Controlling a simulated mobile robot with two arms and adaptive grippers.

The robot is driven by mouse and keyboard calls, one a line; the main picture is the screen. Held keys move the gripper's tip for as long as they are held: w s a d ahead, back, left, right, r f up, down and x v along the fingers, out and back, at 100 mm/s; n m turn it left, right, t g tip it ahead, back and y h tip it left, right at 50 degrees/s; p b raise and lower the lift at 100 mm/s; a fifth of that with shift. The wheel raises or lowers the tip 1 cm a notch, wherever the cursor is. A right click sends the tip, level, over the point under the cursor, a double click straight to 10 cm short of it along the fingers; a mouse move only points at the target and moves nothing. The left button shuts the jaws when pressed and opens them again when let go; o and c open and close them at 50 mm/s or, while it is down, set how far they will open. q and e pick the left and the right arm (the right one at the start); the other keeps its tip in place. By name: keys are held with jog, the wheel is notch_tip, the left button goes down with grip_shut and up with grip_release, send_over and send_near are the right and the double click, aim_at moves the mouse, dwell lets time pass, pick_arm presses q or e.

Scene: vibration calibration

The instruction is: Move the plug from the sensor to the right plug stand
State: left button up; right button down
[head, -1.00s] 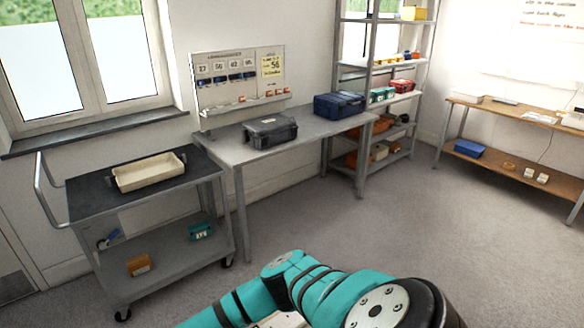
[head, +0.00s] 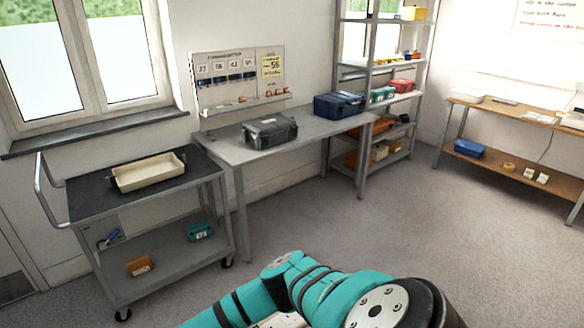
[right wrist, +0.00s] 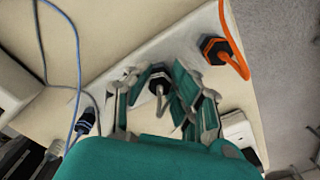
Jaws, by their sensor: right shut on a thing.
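In the right wrist view, my right gripper (right wrist: 160,78) has its teal and grey fingers on either side of a dark plug (right wrist: 157,74) with a grey cable, and is shut on it. The plug is over a pale strip; I cannot tell whether it is seated or lifted. A second dark hexagonal plug (right wrist: 213,47) with an orange cable is on the same strip, up and right. A dark connector (right wrist: 87,120) with a blue cable lies left of the gripper. I cannot tell which part is the sensor or the right plug stand. My left gripper is not in view.
The right wrist view shows a beige tabletop (right wrist: 140,25) and a small white box (right wrist: 237,128) right of the gripper. The head view shows a cart with a tray (head: 148,171), a workbench (head: 318,125) with cases, a shelf rack, and open floor (head: 390,230).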

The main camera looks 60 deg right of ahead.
jog(key=c, duration=1.1)
grip_release()
jog(key=shift+f, duration=0.1)
jog(key=shift+r+p, duration=2.4)
jog(key=shift+r, duration=0.2)
